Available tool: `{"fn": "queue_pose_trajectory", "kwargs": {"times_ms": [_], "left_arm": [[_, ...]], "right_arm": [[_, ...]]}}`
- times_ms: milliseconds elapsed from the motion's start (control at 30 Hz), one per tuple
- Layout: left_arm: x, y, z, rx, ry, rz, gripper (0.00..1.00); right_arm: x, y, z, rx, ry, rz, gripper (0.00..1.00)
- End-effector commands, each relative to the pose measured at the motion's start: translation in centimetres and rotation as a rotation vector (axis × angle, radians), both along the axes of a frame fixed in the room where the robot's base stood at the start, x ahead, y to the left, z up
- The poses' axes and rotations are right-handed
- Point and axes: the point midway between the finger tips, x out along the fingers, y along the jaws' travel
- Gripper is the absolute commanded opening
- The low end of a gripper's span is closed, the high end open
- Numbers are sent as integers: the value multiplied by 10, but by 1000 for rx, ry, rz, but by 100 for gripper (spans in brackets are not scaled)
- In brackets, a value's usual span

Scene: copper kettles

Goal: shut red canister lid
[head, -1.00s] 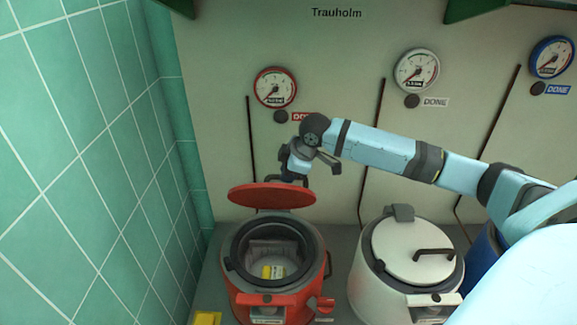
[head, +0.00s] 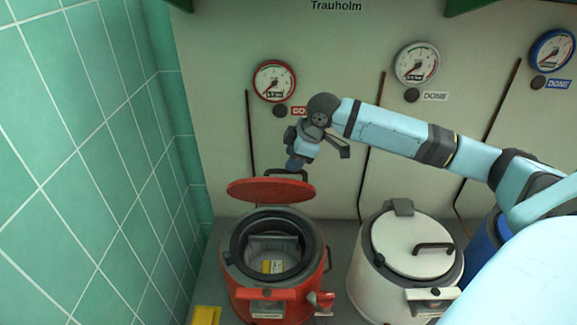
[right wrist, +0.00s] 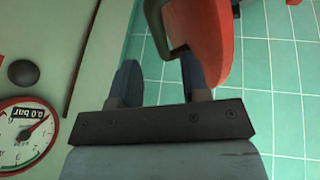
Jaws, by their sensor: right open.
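The red canister (head: 250,297) stands at the lower middle of the head view. Its red lid (head: 262,190) is raised, tilted up at the back above the dark rim. The lid's dark handle (head: 301,174) is partly hidden by my right gripper (head: 296,163), which is behind the lid. In the right wrist view, my right gripper (right wrist: 160,70) is open. The lid (right wrist: 207,42) is at its right finger, and the handle (right wrist: 160,30) shows just ahead, between the finger lines. I cannot tell whether they touch. My left gripper is not in view.
A white canister (head: 385,285) with its lid down stands to the right, with a blue one (head: 482,258) beyond it. A green tiled wall (head: 80,170) closes off the left. Gauges, including a red-rimmed one (head: 274,81), hang on the back panel.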

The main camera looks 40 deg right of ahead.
Motion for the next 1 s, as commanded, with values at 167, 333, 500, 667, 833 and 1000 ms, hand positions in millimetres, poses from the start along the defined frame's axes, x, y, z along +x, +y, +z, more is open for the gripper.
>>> {"fn": "queue_pose_trajectory", "kwargs": {"times_ms": [167,333,500,667,833,1000], "left_arm": [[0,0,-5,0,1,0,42],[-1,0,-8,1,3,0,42],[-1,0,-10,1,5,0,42],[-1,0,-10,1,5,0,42],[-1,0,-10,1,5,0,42],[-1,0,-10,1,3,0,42]], "right_arm": [[-17,-8,39,-3,-4,1,42],[-29,-13,67,-2,-2,0,42],[-36,-15,82,0,0,1,42],[-38,-16,86,1,1,0,42],[-38,-15,86,1,1,0,42],[-29,-17,85,26,32,-8,3]]}}
